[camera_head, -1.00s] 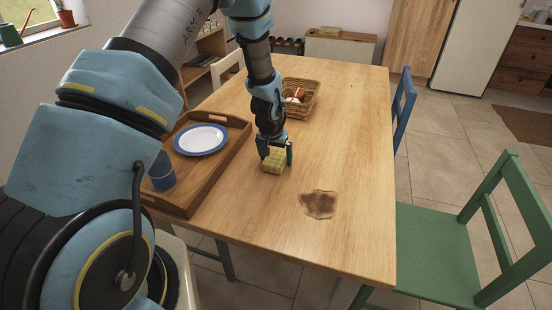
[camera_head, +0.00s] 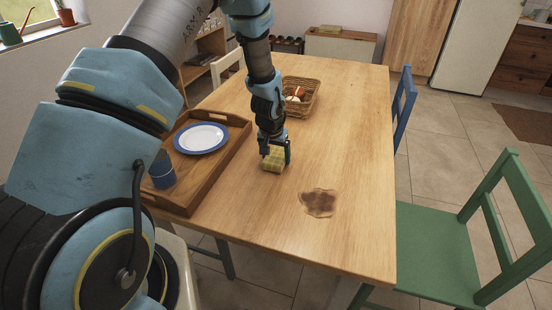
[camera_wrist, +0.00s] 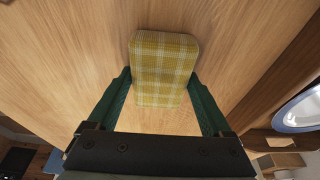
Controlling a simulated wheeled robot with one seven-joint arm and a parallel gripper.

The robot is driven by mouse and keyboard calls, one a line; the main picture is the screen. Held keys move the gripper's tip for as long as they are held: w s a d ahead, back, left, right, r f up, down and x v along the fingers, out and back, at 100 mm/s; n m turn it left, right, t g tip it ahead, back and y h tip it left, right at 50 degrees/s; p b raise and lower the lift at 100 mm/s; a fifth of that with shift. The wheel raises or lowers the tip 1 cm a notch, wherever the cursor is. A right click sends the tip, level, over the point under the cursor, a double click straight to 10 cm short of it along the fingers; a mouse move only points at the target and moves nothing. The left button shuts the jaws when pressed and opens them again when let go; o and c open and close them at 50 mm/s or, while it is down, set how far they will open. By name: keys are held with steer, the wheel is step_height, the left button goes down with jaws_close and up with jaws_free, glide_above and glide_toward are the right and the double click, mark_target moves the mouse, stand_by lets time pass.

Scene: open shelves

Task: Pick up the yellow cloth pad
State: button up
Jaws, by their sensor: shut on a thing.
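The yellow cloth pad (camera_head: 273,161) has a plaid pattern with pale lines. It is on or just above the wooden table (camera_head: 345,150), to the right of the tray; I cannot tell if it touches the table. My gripper (camera_head: 274,152) is over it, pointing down, and is shut on the pad. In the wrist view the pad (camera_wrist: 163,70) lies between the two green fingers of my gripper (camera_wrist: 160,92), its far end extending past the fingertips.
A wooden tray (camera_head: 226,158) with a blue-rimmed plate (camera_head: 201,138) and a blue cup (camera_head: 162,171) stands to the left. A wicker basket (camera_head: 310,99) is behind. A brown stain (camera_head: 319,203) marks the table at front right. A green chair (camera_head: 440,245) stands at right.

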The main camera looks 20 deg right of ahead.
mark_target(276, 156)
step_height(276, 156, up, 10)
steer(key=b, duration=0.2)
stand_by(0.4)
